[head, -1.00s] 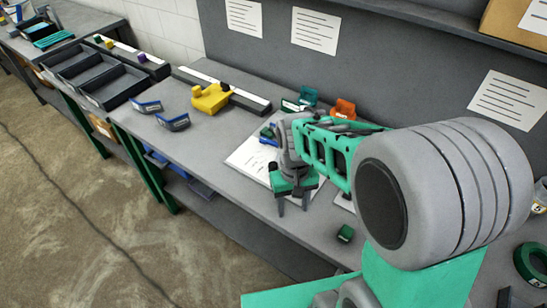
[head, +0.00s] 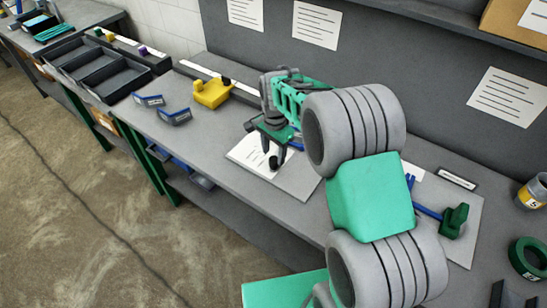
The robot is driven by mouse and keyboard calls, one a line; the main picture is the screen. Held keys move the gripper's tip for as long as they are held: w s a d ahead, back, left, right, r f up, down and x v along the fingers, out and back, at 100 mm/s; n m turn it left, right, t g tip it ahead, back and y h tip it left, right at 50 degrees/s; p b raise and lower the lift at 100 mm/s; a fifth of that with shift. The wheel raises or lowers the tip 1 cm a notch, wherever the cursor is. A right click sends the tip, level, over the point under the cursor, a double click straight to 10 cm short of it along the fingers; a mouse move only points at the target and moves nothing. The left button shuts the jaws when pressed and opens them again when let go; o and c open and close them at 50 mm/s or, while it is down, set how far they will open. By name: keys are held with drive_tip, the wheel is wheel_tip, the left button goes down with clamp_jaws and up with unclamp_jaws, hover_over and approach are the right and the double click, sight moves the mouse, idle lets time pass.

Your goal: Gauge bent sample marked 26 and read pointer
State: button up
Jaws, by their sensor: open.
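Two bent samples lie on the bench in the head view: one dark with blue edges (head: 148,100), the other similar (head: 174,117) just right of it. Each has a small pale label, but the numbers are too small to read. A yellow block-like fixture (head: 212,93) sits behind them, by a long pale strip; I cannot make out a pointer on it. My gripper (head: 275,152) is open, fingers down, above a white printed sheet (head: 250,158) and right of the samples. A small black knob-like piece (head: 273,163) shows between or just behind the fingertips.
A blue rod with a green block (head: 455,220) lies on a grey plate at right. A yellow-banded cup (head: 533,192) and green tape roll (head: 528,258) stand at the right edge. Dark trays (head: 85,58) are at upper left. Bench between samples and sheet is clear.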

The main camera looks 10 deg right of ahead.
sight(273, 159)
drive_tip(key=shift+w+f, duration=0.1)
drive_tip(key=shift+f, duration=1.7)
clamp_jaws()
